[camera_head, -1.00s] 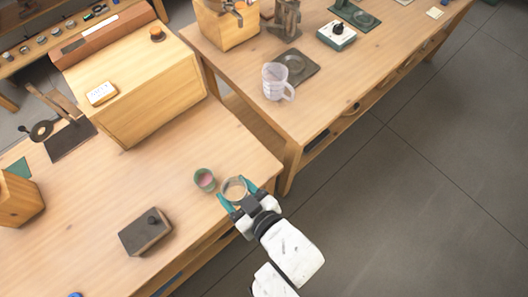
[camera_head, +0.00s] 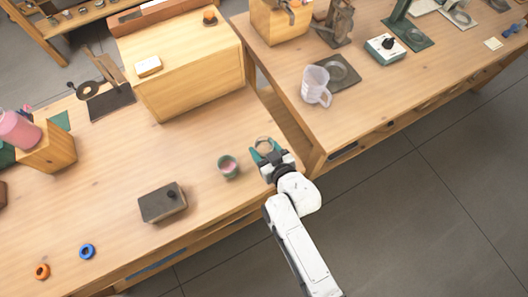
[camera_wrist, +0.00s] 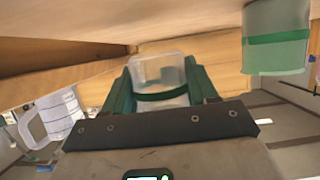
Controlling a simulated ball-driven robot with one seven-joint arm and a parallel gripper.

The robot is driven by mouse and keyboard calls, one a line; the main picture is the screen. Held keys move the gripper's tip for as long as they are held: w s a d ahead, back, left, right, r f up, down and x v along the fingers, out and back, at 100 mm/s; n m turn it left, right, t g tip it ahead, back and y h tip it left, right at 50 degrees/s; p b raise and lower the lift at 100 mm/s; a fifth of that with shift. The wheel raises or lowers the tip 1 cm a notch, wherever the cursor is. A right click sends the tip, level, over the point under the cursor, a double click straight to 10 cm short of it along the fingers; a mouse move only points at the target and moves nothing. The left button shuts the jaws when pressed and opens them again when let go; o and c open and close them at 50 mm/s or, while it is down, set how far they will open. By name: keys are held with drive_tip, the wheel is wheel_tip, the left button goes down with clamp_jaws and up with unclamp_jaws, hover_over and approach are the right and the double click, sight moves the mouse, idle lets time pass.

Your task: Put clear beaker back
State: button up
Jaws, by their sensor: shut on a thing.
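The clear beaker (camera_head: 264,143) is between the teal fingers of my gripper (camera_head: 265,150), near the right edge of the near wooden bench. In the wrist view the clear beaker (camera_wrist: 158,72) shows see-through between both fingers of my gripper (camera_wrist: 160,92), with a dark green band across it. My gripper is shut on it. The fingers hide part of its sides. I cannot tell how far its base is above the bench.
A green cup with pink contents (camera_head: 228,167) stands just left of my gripper. A dark box (camera_head: 162,203) lies farther left. Across a gap, a clear jug (camera_head: 315,86) stands on the second bench beside a dark plate (camera_head: 340,72). A wooden cabinet (camera_head: 190,75) stands behind.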

sight(264, 154)
drive_tip(key=shift+f, duration=1.4)
drive_tip(key=shift+f+b, duration=0.15)
drive_tip(key=shift+b, duration=0.2)
drive_tip(key=o, duration=1.1)
